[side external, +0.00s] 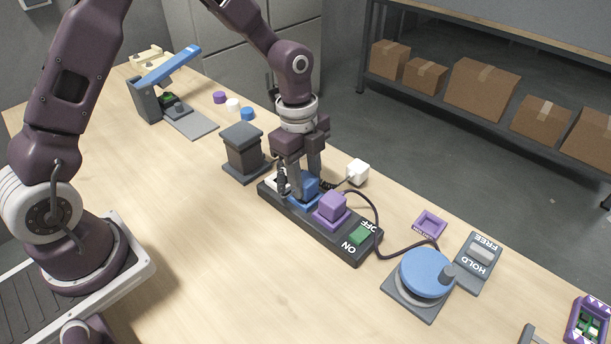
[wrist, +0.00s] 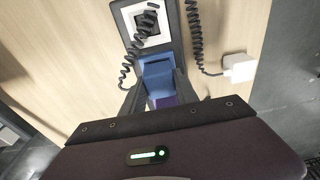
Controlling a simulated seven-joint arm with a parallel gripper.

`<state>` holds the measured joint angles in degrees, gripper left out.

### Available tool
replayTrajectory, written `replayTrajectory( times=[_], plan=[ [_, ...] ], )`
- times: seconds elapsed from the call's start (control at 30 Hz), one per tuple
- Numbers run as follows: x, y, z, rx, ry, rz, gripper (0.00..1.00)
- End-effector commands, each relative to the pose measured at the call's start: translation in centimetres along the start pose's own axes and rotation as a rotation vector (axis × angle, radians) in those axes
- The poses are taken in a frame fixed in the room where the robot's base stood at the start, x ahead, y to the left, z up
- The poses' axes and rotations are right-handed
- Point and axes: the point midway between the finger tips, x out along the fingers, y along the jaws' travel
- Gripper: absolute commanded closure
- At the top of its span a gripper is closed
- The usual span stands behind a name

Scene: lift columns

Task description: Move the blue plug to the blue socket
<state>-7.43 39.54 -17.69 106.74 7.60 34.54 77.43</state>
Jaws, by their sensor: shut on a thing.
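The blue plug (side external: 309,187) is between the fingers of my gripper (side external: 299,178), which is shut on it. It is at the blue socket (side external: 304,205) of a dark power strip (side external: 348,246); I cannot tell whether it is fully seated. In the wrist view the blue plug (wrist: 158,76) shows between the fingertips, with the blue socket partly hidden under it. The purple plug (side external: 331,205) stands upright in the purple socket beside it. The white socket (wrist: 147,24) is empty at the strip's other end.
A white plug (side external: 357,172) with a coiled cord lies on the table behind the strip. A dark pedestal block (side external: 243,151) stands left of the strip. A blue round dial (side external: 425,273) and a FREE/HOLD switch (side external: 478,262) are at the right. The table in front is clear.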

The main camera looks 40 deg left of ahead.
Motion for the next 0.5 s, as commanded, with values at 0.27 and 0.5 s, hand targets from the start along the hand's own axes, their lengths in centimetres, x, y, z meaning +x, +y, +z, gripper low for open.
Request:
replayTrajectory(
  times=[0.27,0.5],
  plan=[
    [0.37,-0.01,0.05,0.000,0.000,-0.001,1.00],
    [0.35,-0.02,0.04,0.000,0.000,-0.001,0.52]
  ],
)
